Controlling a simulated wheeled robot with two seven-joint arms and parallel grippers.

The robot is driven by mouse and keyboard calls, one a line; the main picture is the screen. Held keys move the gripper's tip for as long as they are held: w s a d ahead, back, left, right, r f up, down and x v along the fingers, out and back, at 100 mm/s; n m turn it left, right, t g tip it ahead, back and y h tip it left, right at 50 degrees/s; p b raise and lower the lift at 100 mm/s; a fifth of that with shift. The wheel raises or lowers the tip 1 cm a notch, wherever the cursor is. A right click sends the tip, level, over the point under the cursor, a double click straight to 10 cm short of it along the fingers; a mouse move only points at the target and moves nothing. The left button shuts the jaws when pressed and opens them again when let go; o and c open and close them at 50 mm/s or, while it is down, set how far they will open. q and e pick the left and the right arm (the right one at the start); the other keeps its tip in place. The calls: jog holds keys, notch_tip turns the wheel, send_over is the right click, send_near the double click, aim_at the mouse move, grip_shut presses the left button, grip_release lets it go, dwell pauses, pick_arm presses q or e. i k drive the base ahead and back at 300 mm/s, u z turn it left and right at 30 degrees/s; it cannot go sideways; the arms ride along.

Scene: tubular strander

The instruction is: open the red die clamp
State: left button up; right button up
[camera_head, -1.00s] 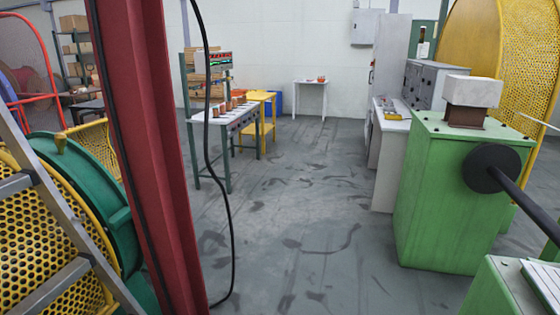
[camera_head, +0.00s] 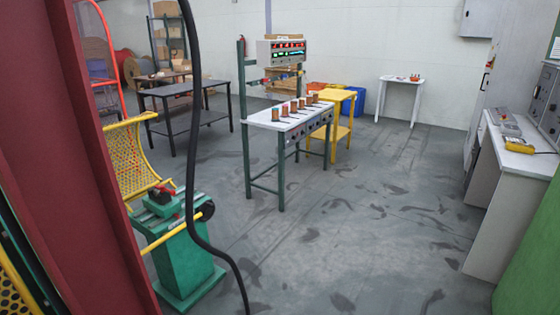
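A small red part (camera_head: 166,191), which looks like the die clamp, sits on top of a green pedestal (camera_head: 186,262) at the lower left. It is small in the picture, and I cannot tell whether it is open or shut. Neither of my grippers is in view.
A red column (camera_head: 70,170) stands close at the left, and a black cable (camera_head: 194,150) hangs before the pedestal. A white-topped bench (camera_head: 290,118) with spools stands ahead. A white console (camera_head: 510,190) is at right. Grey floor between them is free.

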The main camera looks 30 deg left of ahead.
aim_at(162, 188)
jog(key=i, duration=0.2)
jog(key=u, duration=1.8)
